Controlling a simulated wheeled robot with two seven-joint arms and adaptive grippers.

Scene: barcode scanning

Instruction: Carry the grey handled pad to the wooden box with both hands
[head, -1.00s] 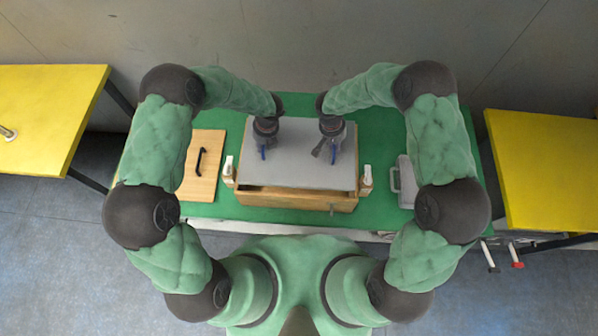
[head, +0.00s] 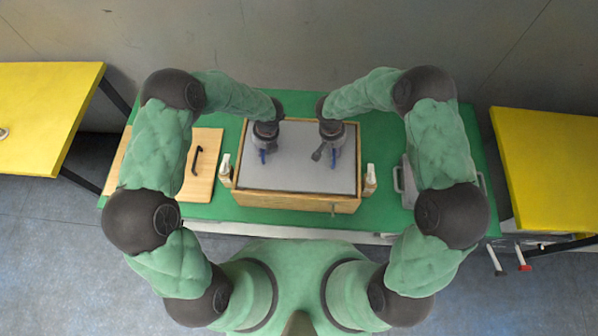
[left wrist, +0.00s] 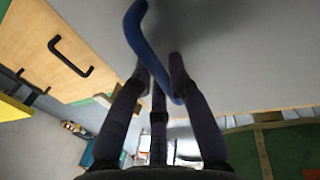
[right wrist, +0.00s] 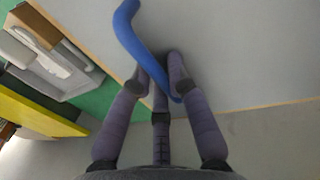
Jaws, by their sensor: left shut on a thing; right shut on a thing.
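The grey pad (head: 297,174) lies level inside the rim of the wooden box (head: 296,202) in the head view. My left gripper (head: 263,157) is shut on the pad's left blue handle (left wrist: 140,42). My right gripper (head: 331,157) is shut on the pad's right blue handle (right wrist: 134,36). In both wrist views the fingers close around a curved blue handle above the grey surface. The box's wooden edges show on all sides of the pad in the head view. The pad's underside and its depth in the box are hidden.
The box stands on a green table (head: 230,206). A wooden board with a black handle (head: 204,165) lies to its left, and a grey case (head: 408,182) to its right. White clamps (head: 226,168) sit at the box's sides. Yellow tables (head: 548,165) flank the green table.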

